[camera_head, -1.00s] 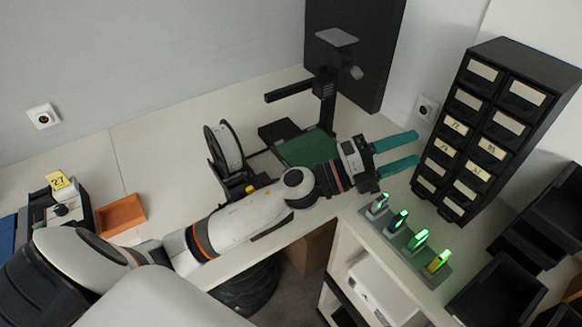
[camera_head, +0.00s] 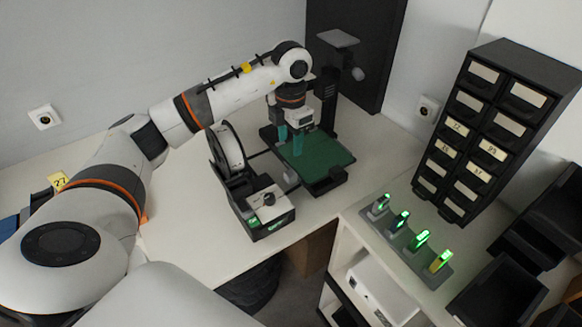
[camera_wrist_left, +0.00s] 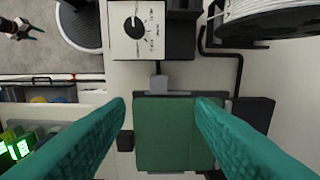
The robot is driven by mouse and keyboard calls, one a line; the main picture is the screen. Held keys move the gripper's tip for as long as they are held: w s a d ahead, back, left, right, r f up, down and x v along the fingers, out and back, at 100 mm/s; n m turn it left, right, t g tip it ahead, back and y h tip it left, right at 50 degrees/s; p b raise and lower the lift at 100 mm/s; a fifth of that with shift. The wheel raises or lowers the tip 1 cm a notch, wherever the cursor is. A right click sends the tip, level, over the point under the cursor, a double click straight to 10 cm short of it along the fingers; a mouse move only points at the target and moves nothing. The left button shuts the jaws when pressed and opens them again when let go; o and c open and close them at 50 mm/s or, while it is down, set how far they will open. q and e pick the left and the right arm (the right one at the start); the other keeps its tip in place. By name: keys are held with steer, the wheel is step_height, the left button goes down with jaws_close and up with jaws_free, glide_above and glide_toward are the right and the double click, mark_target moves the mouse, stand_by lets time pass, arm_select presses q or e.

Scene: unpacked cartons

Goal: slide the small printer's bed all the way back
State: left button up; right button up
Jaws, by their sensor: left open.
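The small printer's green bed (camera_head: 328,160) sits on its black base in the head view, stretching toward the front of the bench. The printer's dark upright post (camera_head: 329,95) stands at the bed's back, partly hidden by my left arm. My left gripper (camera_head: 291,143) points down over the left back part of the bed, its two teal fingers apart and empty. In the left wrist view the open fingers (camera_wrist_left: 160,104) frame the green bed (camera_wrist_left: 172,135) from above. I cannot tell whether the fingertips touch it. My right gripper is not in view.
The printer's control box (camera_head: 264,208) with a knob and a filament spool (camera_head: 231,147) stand left of the bed. A rack of several green-lit items (camera_head: 410,236) and a black drawer cabinet (camera_head: 492,130) are at the right. Clear bench lies between bed and rack.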

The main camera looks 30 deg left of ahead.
mark_target(291, 173)
arm_select(q)
step_height(291, 173, down, 9)
steer(key=p, duration=0.3)
steer(key=shift+f, duration=0.8)
jaws_close()
